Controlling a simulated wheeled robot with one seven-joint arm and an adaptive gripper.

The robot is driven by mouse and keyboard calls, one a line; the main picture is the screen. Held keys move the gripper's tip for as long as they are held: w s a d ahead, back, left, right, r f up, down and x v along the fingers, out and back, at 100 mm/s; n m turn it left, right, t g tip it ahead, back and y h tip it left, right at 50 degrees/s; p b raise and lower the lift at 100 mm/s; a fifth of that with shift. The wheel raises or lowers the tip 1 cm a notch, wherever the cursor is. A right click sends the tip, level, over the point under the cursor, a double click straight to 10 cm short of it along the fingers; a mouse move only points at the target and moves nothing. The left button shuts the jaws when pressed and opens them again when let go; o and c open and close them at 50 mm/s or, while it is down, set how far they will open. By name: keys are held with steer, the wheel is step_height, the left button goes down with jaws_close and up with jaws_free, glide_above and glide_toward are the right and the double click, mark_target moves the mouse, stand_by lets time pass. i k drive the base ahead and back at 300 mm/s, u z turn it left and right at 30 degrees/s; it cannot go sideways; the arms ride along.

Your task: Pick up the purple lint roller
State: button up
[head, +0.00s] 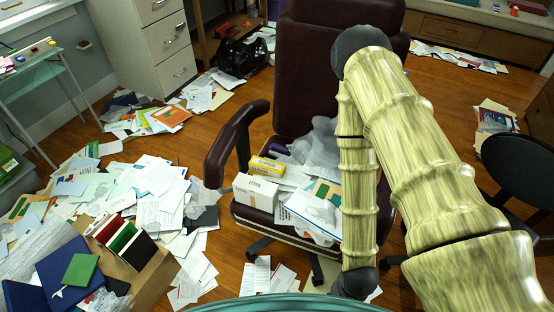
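A small purple object (275,147), which may be the lint roller, lies on the office chair's seat near its left armrest. A yellow box and other clutter partly cover it, so its full shape is hidden. My arm crosses the right half of the view, bending at a dark joint near the chair's backrest and coming down in front of the seat to another dark joint. My gripper is not visible beyond that joint.
The dark red chair (312,72) holds a white box (255,192), a yellow box (266,167), crumpled plastic (318,145) and papers. Papers litter the floor at left. A cardboard box (150,278) stands lower left. A black chair (520,165) is at right.

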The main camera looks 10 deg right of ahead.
mark_target(280, 152)
steer(key=k, duration=0.35)
steer(key=z, duration=1.15)
steer(key=i, duration=0.8)
steer(key=u, duration=0.9)
